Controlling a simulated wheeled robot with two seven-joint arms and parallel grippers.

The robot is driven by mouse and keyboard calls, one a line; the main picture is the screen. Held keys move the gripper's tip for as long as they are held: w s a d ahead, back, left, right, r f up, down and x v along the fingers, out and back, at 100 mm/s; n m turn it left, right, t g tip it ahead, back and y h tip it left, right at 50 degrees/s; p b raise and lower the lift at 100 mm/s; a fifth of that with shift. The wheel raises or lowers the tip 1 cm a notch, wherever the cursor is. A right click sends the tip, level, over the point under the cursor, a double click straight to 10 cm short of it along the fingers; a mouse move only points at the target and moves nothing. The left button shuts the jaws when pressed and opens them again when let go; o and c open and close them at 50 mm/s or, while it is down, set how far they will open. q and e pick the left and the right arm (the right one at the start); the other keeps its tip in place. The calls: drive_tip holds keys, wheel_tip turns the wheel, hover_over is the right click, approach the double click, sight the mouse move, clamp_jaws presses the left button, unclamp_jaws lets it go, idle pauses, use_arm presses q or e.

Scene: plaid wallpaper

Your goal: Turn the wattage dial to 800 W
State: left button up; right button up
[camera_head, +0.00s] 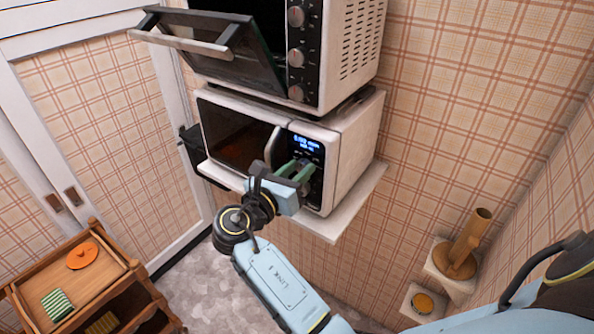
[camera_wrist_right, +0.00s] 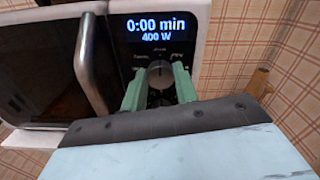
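The microwave (camera_head: 352,145) sits on a white wall shelf, its dark door at left and its control panel at right. Its lit display (camera_wrist_right: 155,29) reads 0:00 min and 400 W. A round dial (camera_wrist_right: 160,74) with a light pointer mark is below the display. My right gripper (camera_wrist_right: 160,66) has its two green fingers apart, one on each side of this dial; I cannot tell whether they touch it. In the head view the same gripper (camera_head: 296,170) reaches the panel and hides most of its lower part. My left gripper is not in view.
An oven (camera_head: 341,45) with its door (camera_head: 205,45) hanging open stands above the microwave. The microwave's door handle (camera_wrist_right: 92,65) is close left of my fingers. The shelf (camera_head: 345,213) juts out below. A wooden cart (camera_head: 92,265) stands lower left.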

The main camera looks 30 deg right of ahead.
drive_tip(key=shift+c, duration=1.3)
drive_tip(key=shift+m, duration=0.3)
drive_tip(key=m, duration=0.3)
drive_tip(key=shift+f, duration=0.1)
drive_tip(key=shift+s+f+m+b, duration=0.1)
drive_tip(key=shift+m+b, duration=3.15)
drive_tip(key=shift+m, duration=3.95)
